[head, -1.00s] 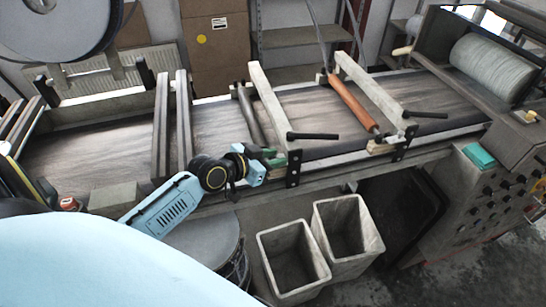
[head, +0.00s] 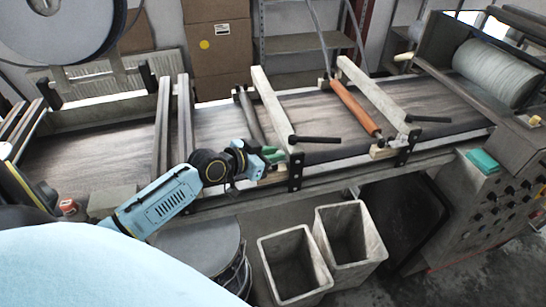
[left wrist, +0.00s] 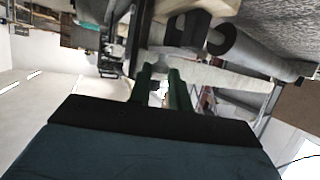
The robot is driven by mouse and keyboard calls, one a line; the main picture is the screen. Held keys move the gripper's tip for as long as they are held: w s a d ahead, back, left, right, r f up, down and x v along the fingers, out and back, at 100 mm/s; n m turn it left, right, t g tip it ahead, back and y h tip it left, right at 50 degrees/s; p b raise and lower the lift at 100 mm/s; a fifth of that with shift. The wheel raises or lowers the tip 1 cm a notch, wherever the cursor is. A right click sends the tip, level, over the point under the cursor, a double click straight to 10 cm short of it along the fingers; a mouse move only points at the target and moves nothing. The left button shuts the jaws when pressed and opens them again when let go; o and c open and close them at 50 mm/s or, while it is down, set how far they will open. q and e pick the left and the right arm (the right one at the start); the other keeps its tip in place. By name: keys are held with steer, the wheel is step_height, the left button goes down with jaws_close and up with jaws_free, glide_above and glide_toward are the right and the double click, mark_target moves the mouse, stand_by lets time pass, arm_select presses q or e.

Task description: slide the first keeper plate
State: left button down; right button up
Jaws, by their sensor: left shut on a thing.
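My left gripper (head: 272,155) has green fingers and is at the near end of the grey roller (head: 250,117), beside the first pale crossbar (head: 272,102). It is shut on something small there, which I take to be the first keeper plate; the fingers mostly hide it. A pale wooden block (head: 272,178) shows just below the fingers. In the left wrist view the green fingers (left wrist: 162,88) are close together, and the thing between them is not clear. A second pale block (head: 383,153) is at the near end of the orange roller (head: 355,108). My right gripper is not in view.
Black handles (head: 315,139) stick out from the crossbars, the nearer one just right of my left gripper. A black bracket (head: 296,172) stands on the conveyor's near edge. Two grey bins (head: 295,265) and a drum (head: 205,250) stand on the floor below.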

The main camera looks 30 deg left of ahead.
arm_select(q)
steer(key=c, duration=1.6)
jaws_free()
steer(key=shift+w+a+r, duration=0.1)
steer(key=shift+a, duration=0.1)
steer(key=shift+o, duration=1.3)
steer(key=shift+w, duration=0.1)
steer(key=v, duration=1.3)
steer(key=shift+s, duration=0.25)
